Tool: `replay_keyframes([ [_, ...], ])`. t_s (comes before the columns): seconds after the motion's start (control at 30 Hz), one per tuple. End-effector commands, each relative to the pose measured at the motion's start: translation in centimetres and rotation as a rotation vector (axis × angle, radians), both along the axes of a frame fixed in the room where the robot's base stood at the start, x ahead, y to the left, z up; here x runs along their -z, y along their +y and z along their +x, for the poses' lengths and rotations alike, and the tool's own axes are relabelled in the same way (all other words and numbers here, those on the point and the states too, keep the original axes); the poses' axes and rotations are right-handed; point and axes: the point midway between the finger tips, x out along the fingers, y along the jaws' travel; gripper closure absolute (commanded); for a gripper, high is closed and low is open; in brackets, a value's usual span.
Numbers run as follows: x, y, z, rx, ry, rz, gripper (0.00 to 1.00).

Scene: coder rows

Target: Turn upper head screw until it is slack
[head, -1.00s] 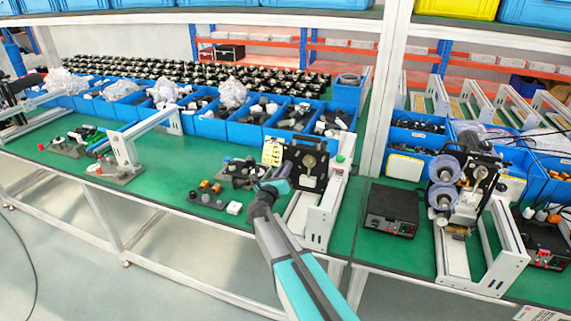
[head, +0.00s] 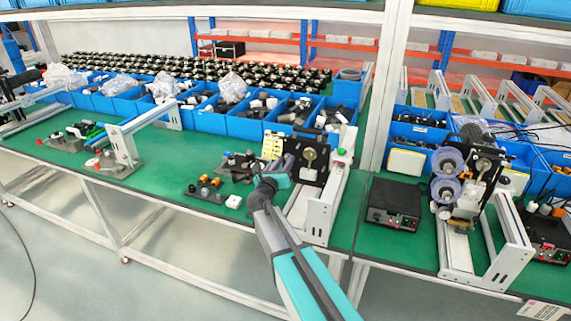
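A black plate-like device with a round metal part, which looks like the coder head (head: 308,160), stands on a white metal frame (head: 320,207) right of the picture's middle. The upper head screw is too small to make out. My arm reaches up from the bottom, and its end, my gripper (head: 284,172), is at the left side of the black device. The fingers are hidden or too small to see, so I cannot tell whether they touch the device or are open or shut.
Small parts and fixtures (head: 207,189) lie on the green bench left of my gripper. Blue bins (head: 246,128) line the back. A black control box (head: 394,204) and another coder with purple reels (head: 446,175) stand at the right. The green bench (head: 160,180) has clear room at left.

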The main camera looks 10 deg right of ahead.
Motion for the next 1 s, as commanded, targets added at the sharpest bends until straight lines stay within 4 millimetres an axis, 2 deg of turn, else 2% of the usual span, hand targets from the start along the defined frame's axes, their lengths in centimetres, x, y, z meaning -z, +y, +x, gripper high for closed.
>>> replay_keyframes([
  [1.0,0.33,-0.02,0.00,-0.003,-0.217,0.377,0.70],
])
